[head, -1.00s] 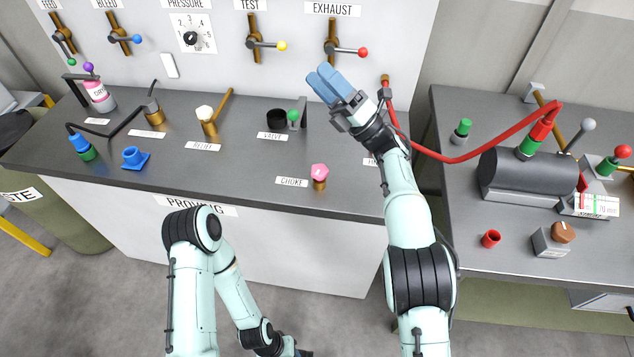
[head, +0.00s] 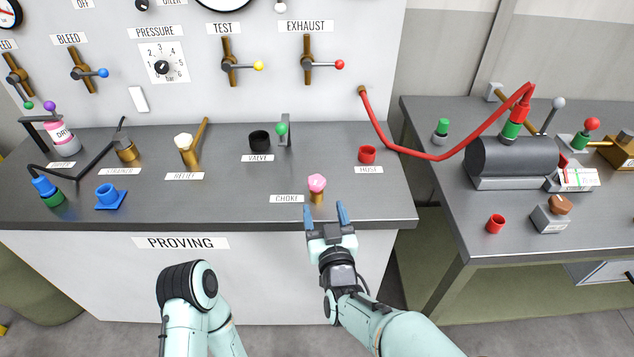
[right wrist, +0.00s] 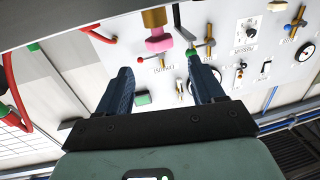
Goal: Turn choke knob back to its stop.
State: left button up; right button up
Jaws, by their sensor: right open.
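The choke knob (head: 317,184) is a pink faceted knob on a short brass stem, standing on the dark bench top right of the CHOKE label (head: 286,199). It also shows in the right wrist view (right wrist: 158,40), ahead of the fingers and between their lines. My right gripper (head: 327,212) is open, with blue fingers spread just in front of the knob, at the bench's front edge. It also shows in the right wrist view (right wrist: 168,88), with nothing between its fingers. The knob and fingers look apart. My left arm shows at the lower left, but its gripper is out of view.
A red hose (head: 420,155) runs from the panel to a dark cylinder (head: 513,158) on the right-hand bench. A red cup (head: 367,154) stands behind and right of the knob. A valve with a green ball (head: 282,129) stands behind it. The bench right of the knob is clear.

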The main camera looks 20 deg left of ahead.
aim_at(318, 187)
jog(key=p+x, duration=0.1)
jog(key=x, duration=0.9)
jog(key=shift+w+a, duration=0.15)
jog(key=shift+w, duration=0.1)
